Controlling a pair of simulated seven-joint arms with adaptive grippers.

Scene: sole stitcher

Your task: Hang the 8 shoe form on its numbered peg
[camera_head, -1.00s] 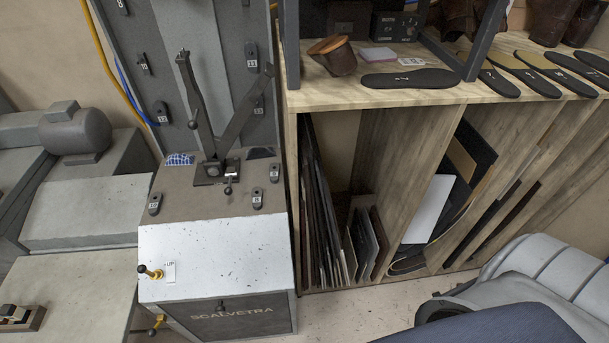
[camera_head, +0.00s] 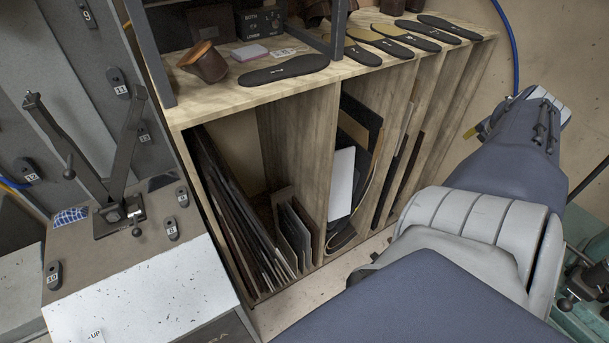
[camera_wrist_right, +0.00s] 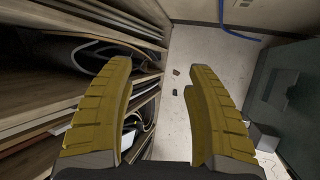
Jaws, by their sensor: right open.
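Three small dark shoe forms with number labels lie on the machine's brown deck at the left of the head view: one (camera_head: 182,196), one (camera_head: 172,228) and one (camera_head: 53,274) that seems to read 10. The labels of the first two are too small to read surely, so I cannot tell which is the 8. Several numbered dark pieces are on the upright grey panel (camera_head: 100,45), reading about 9, 11, 12 and 13; no 8 shows there. My right gripper (camera_head: 482,127) is far right of the forms; the wrist view shows its yellow fingers (camera_wrist_right: 158,72) apart and empty. My left gripper is out of view.
A lever assembly (camera_head: 118,212) stands on the deck beside the forms. A wooden shelf unit (camera_head: 300,125) with upright sheets fills the middle, with dark soles (camera_head: 284,70) on top. A green machine (camera_head: 590,290) is at the lower right. Floor (camera_head: 277,316) shows between.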

